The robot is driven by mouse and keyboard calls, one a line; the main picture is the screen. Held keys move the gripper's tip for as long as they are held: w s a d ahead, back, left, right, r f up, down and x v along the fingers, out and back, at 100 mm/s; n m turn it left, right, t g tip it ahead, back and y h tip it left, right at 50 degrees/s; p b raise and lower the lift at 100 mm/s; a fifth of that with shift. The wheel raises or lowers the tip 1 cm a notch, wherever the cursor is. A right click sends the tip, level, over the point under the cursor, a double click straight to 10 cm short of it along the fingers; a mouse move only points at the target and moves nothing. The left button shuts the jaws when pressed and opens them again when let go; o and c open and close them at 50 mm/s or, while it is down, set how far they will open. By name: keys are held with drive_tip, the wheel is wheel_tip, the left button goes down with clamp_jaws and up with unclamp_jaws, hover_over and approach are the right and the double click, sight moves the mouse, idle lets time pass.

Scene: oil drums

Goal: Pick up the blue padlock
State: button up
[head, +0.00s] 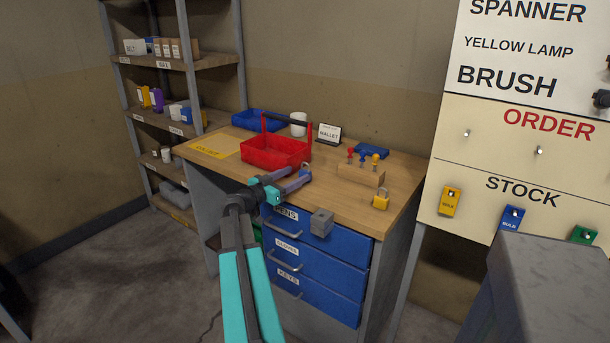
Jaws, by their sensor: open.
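A small blue padlock (305,169) appears to stand on the wooden desk, just past the tips of my gripper; the fingers partly hide it. My gripper (299,178) reaches in from the lower left, above the front of the desk. Its two lavender fingers are apart, and the padlock shows close to their tips. I cannot tell whether they touch it. A yellow padlock (381,200) stands at the desk's right front.
A red tool tray (275,152) stands close behind my gripper. A wooden block (359,175) holds coloured-handled tools to the right. A white cup (298,124) and blue tray (258,120) are farther back.

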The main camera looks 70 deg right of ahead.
sight(303, 171)
drive_tip(key=shift+p+x, duration=0.35)
drive_tip(key=shift+x, duration=2.05)
drive_tip(key=shift+d+r, duration=0.1)
drive_tip(key=shift+p+x, duration=0.9)
drive_tip(key=shift+x, duration=1.65)
drive_tip(key=shift+s+r, duration=0.1)
drive_tip(key=shift+r, duration=0.1)
drive_tip(key=c, duration=1.2)
drive_tip(key=shift+r, duration=0.1)
